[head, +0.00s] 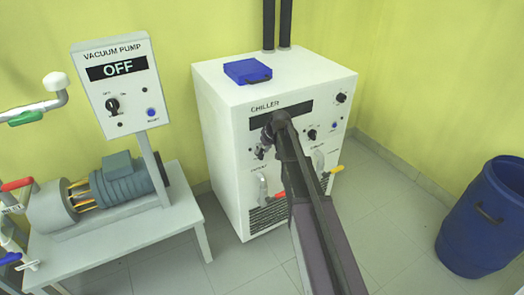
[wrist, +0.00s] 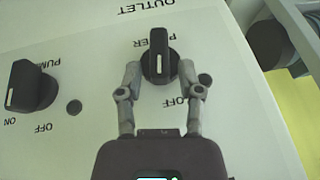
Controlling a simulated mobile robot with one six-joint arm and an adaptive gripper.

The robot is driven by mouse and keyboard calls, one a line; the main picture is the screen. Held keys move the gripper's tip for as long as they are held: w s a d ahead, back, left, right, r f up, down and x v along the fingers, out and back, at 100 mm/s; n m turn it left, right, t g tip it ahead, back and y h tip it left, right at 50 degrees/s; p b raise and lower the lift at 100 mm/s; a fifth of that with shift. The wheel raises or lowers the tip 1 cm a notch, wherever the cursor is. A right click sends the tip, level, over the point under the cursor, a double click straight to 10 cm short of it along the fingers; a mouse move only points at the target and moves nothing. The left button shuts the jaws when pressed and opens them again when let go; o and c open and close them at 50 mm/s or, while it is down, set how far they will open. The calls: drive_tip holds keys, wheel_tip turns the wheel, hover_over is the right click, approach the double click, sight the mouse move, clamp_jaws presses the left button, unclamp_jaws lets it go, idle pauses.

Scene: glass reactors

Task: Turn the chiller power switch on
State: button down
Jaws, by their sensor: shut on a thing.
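The chiller (head: 232,155) is a white cabinet with a dark display (head: 295,108) and a row of knobs. In the wrist view, which is upside down, the black power switch (wrist: 160,58) sits between my gripper's (wrist: 160,72) two grey fingertips, which are shut on its sides. In the head view my gripper (head: 262,150) is at the left of the chiller's front panel, and my arm hides part of the panel. The visible display part is dark.
The similar pump knob (wrist: 34,86) is left of the power switch in the wrist view. A blue box (head: 247,71) lies on the chiller. Hose fittings with red and orange-yellow handles are below the panel. The vacuum pump panel (head: 118,85) reads OFF. A blue barrel (head: 487,215) stands right.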

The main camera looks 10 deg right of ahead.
drive_tip(key=shift+w+d+f+m+g+y+b, duration=0.1)
drive_tip(key=shift+d+f+m+g+y+b, duration=0.1)
drive_tip(key=shift+y+b, duration=0.3)
drive_tip(key=shift+w+d+f+m+g+y+b, duration=0.1)
drive_tip(key=shift+f+g+y+b, duration=0.15)
drive_tip(key=shift+y, duration=0.45)
drive_tip(key=y+b, duration=0.2)
drive_tip(key=m+g+y+b, duration=0.1)
drive_tip(key=y+b, duration=0.1)
drive_tip(key=b, duration=0.1)
drive_tip(key=y+b, duration=0.2)
drive_tip(key=shift+d+f+m+y+b, duration=0.3)
drive_tip(key=shift+d+f+y+b, duration=0.05)
drive_tip(key=shift+d+y+b, duration=0.05)
drive_tip(key=shift+r, duration=0.1)
drive_tip(key=c, duration=0.6)
unclamp_jaws()
